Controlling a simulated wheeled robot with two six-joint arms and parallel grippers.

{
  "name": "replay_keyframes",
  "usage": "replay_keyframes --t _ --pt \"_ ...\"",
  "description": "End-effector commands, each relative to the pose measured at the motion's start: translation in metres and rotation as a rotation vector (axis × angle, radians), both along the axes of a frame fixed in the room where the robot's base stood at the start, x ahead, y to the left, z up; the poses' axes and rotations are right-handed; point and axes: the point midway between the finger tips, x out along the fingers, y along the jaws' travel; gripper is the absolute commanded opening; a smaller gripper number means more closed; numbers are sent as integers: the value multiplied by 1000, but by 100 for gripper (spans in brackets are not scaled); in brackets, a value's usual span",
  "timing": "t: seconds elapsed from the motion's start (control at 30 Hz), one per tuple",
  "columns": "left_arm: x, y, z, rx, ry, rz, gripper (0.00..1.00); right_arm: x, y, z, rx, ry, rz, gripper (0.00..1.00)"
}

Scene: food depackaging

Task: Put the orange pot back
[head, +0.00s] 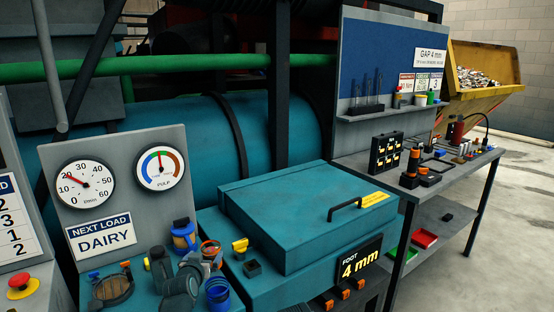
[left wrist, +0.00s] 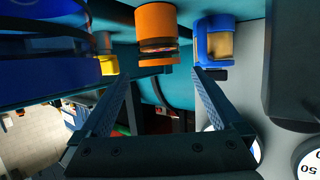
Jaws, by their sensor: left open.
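The orange pot (head: 210,249) stands on the teal machine top in the head view, partly hidden by my left gripper (head: 199,264). In the left wrist view it shows as an orange pot (left wrist: 157,22) with a dark band, just beyond the fingertips. My left gripper (left wrist: 160,76) is open, and the space between its fingers looks empty. Whether a finger touches the pot is unclear. My right gripper is not in view.
A blue pot (head: 184,237) stands behind the gripper, and a darker blue pot (head: 218,293) stands in front. A yellow-topped valve (head: 240,246) is to the right, beside the teal lid (head: 300,210). A gauge panel (head: 110,185) rises behind.

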Motion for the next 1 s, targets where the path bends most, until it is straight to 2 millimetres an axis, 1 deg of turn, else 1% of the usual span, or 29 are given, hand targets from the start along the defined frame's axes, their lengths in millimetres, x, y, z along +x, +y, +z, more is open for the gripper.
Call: replay_keyframes --t 0.03,0.2,0.3,0.43,0.5,0.57,0.6,1.0 --pt "13 0 -7 0 0 0 100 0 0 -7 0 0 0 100" --pt "44 1 -18 0 0 0 100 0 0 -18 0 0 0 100" --pt "61 1 -24 0 0 0 100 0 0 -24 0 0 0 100" --pt "75 1 -28 0 0 0 100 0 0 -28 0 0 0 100" --pt "75 1 -33 0 0 0 100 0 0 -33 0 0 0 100" --pt "74 1 -26 0 0 0 100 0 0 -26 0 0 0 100" --pt "74 1 -26 0 0 0 100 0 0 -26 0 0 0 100" --pt "73 1 -30 0 0 0 100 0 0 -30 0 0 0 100"
